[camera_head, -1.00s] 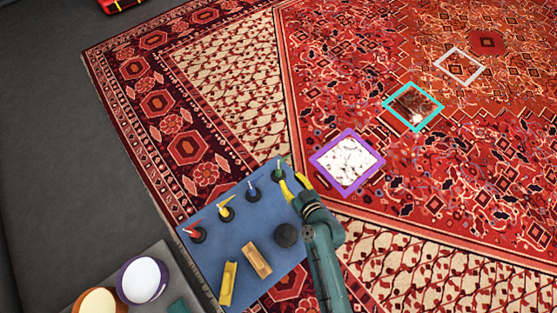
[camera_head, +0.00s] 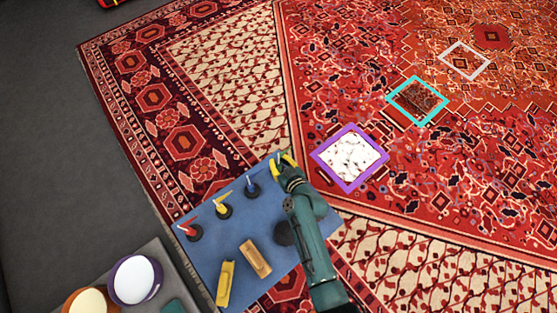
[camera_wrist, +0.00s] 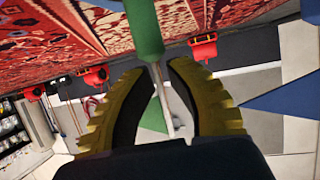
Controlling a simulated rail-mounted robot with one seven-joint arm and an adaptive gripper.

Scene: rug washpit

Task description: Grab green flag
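The green flag shows in the wrist view with a thick green handle (camera_wrist: 145,28), a thin pale rod (camera_wrist: 158,82) and a green triangular cloth (camera_wrist: 153,117). My gripper (camera_wrist: 161,65) has its two yellow fingers apart, one on each side of the rod. I cannot tell if either fingertip touches it. In the head view my gripper (camera_head: 284,158) is at the far right corner of the blue mat, at the end of the row of flags. It hides most of the green flag there, including its base.
The blue mat (camera_head: 238,240) also holds a blue flag (camera_head: 252,187), a yellow flag (camera_head: 222,208) and a red flag (camera_head: 193,231). Two yellowish blocks (camera_head: 256,258) lie nearer.

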